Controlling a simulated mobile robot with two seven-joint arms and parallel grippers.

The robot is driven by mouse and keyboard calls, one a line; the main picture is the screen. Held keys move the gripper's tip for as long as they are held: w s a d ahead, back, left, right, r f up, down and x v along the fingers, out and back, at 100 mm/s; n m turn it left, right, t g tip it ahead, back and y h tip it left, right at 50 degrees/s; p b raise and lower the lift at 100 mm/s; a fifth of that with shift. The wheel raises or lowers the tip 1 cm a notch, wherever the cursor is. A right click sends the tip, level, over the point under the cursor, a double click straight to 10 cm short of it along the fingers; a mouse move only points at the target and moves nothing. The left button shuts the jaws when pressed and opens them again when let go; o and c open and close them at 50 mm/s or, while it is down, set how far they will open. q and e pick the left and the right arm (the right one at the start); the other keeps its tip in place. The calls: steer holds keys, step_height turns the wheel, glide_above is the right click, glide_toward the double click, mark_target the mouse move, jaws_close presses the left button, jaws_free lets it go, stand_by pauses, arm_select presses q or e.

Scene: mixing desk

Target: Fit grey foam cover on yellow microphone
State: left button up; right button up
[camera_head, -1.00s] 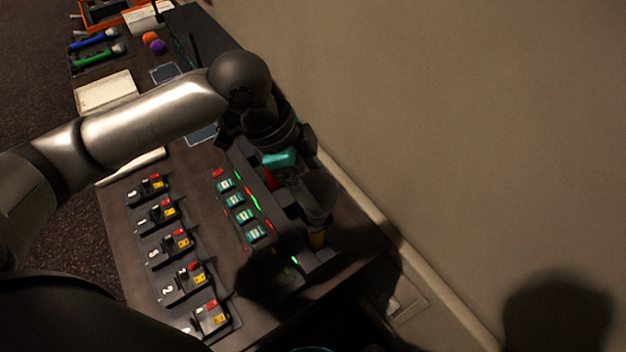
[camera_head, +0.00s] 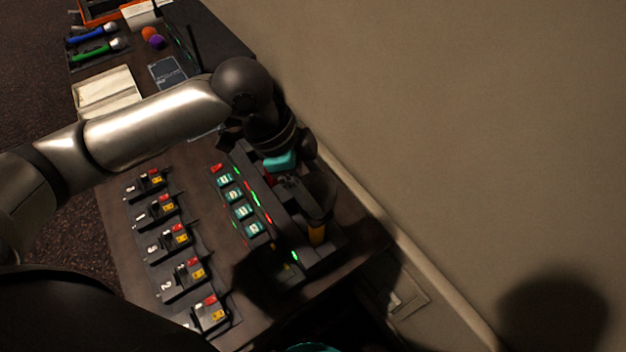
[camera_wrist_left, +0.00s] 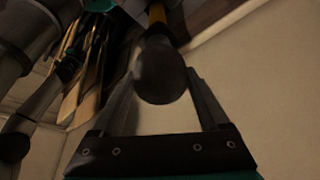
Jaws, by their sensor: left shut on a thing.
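My left gripper (camera_head: 306,188) reaches over the far right end of the desk, below its teal wrist part. In the left wrist view, the gripper (camera_wrist_left: 160,78) has a dark grey rounded piece between its fingers, which looks like the foam cover (camera_wrist_left: 161,74). The yellow microphone (camera_wrist_left: 157,13) shows as a yellow handle beyond it, in line with it. In the head view, the yellow microphone (camera_head: 317,234) stands just below the dark foam cover (camera_head: 320,193). I cannot tell how far the cover sits over the microphone's head. My right gripper is not in view.
A black rack with lit green and red lights (camera_head: 249,194) stands beside the gripper. Several small switch boxes (camera_head: 172,238) line the desk's left side. Blue (camera_head: 88,34) and green (camera_head: 96,50) microphones lie at the back. The wall (camera_head: 450,120) is close on the right.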

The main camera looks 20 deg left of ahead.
arm_select(q)
steer(key=shift+f+b, duration=0.55)
steer(key=shift+f, duration=0.95)
steer(key=o, duration=1.2)
steer(key=shift+c, duration=0.2)
steer(key=shift+r, duration=0.15)
step_height(320, 180, up, 7)
steer(key=p, duration=0.9)
stand_by(0.5)
